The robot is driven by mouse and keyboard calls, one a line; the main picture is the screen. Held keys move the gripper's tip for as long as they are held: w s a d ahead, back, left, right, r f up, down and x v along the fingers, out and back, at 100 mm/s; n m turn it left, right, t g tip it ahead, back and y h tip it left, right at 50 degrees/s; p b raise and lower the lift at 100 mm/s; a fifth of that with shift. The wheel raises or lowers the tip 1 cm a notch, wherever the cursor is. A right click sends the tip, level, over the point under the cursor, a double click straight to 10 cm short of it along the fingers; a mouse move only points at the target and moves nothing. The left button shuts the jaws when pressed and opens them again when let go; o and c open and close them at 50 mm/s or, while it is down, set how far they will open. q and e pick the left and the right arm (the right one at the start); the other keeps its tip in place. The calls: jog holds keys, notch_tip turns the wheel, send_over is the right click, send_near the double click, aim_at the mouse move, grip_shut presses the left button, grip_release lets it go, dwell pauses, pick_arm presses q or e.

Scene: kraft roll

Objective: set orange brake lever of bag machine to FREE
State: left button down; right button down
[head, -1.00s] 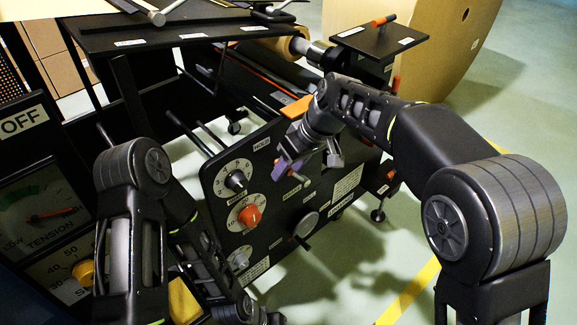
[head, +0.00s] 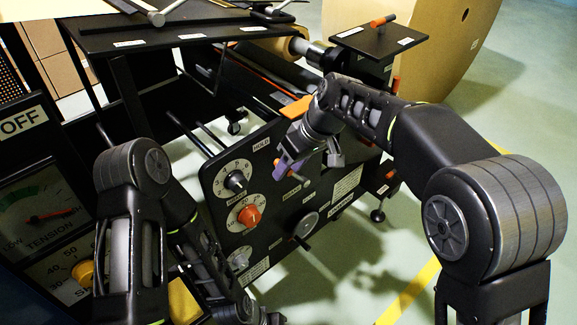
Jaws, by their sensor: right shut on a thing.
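The black control panel (head: 330,205) of the bag machine faces me at the centre. My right gripper (head: 307,163) is at the upper part of this panel, beside the HOLD label (head: 261,145) and above the BRAKE label (head: 291,193). It is shut on the brake lever, which the fingers and wrist mostly hide, so I cannot read its exact setting. One finger looks purple. My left gripper (head: 258,315) is low at the bottom edge, in front of the panel's lower part, partly cut off; its opening is unclear.
A tension gauge (head: 45,215) stands at the left. A large kraft roll (head: 440,50) is behind. Floor at the right is open.

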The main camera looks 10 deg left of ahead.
jog(key=shift+s+a, duration=0.3)
jog(key=w+d+p, duration=0.1)
jog(key=p, duration=0.1)
jog(key=w+d+r+g+y+p, duration=0.1)
jog(key=w+d+p, duration=0.1)
jog(key=w+d+g+p, duration=0.1)
jog(key=w+p, duration=0.1)
jog(key=p, duration=0.1)
jog(key=shift+w+d+r+y, duration=0.1)
jog(key=shift+d+r+y, duration=0.1)
jog(key=shift+y, duration=0.2)
jog(key=shift+f, duration=0.1)
jog(key=c, duration=1.4)
grip_release()
jog(key=shift+w, duration=0.1)
jog(key=o, duration=0.4)
jog(key=shift+o, duration=0.2)
jog(key=shift+w+r, duration=0.1)
jog(key=shift+r, duration=0.1)
jog(key=shift+d, duration=0.1)
